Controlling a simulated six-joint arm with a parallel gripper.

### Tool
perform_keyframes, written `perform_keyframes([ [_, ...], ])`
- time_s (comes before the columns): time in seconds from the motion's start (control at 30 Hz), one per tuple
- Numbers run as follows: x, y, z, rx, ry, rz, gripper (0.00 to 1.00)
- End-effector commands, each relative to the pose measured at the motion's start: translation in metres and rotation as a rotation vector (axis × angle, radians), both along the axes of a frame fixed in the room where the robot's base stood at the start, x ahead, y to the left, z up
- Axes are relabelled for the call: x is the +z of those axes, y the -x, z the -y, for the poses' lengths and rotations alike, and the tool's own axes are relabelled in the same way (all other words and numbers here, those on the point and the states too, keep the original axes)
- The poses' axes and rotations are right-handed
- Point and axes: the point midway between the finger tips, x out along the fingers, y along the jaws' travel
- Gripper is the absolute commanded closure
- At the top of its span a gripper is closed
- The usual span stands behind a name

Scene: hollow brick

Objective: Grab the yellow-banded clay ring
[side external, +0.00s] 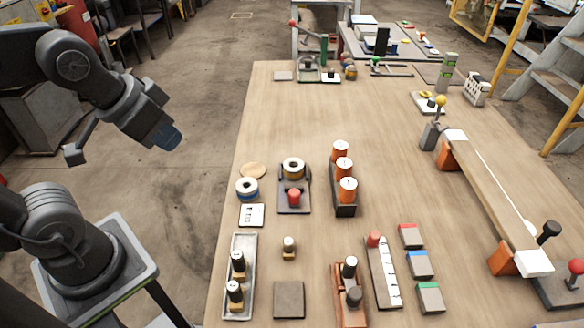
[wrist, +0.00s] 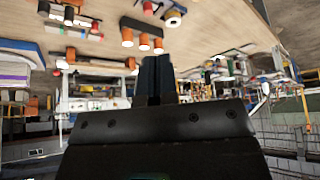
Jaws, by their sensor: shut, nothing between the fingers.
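A pale ring with a yellowish-brown band (side external: 293,168) sits at the back of a small dark stand (side external: 294,208), with a red knob in front of it. A similar pale ring with a blue band (side external: 247,188) lies to its left on the table. My gripper (side external: 170,139) hangs in the air left of the table's edge, well apart from both rings. In the wrist view its dark fingers (wrist: 153,76) are pressed together with nothing between them. The wrist view shows the table tilted, and I cannot tell the banded rings apart there.
A rack with several orange-and-white cylinders (side external: 344,180) stands right of the dark stand. A tan disc (side external: 253,170) lies behind the blue-banded ring, and a white card (side external: 251,215) in front. A metal tray (side external: 239,275) holds dark-topped bottles. The table's middle back is clear.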

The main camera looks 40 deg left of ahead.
Motion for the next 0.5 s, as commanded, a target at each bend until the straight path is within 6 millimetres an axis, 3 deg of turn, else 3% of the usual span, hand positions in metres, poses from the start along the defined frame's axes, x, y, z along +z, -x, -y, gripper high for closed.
perform_keyframes([
  [0.5,0.0002,-0.0001,0.0000,0.001,0.000,0.000,0.99],
])
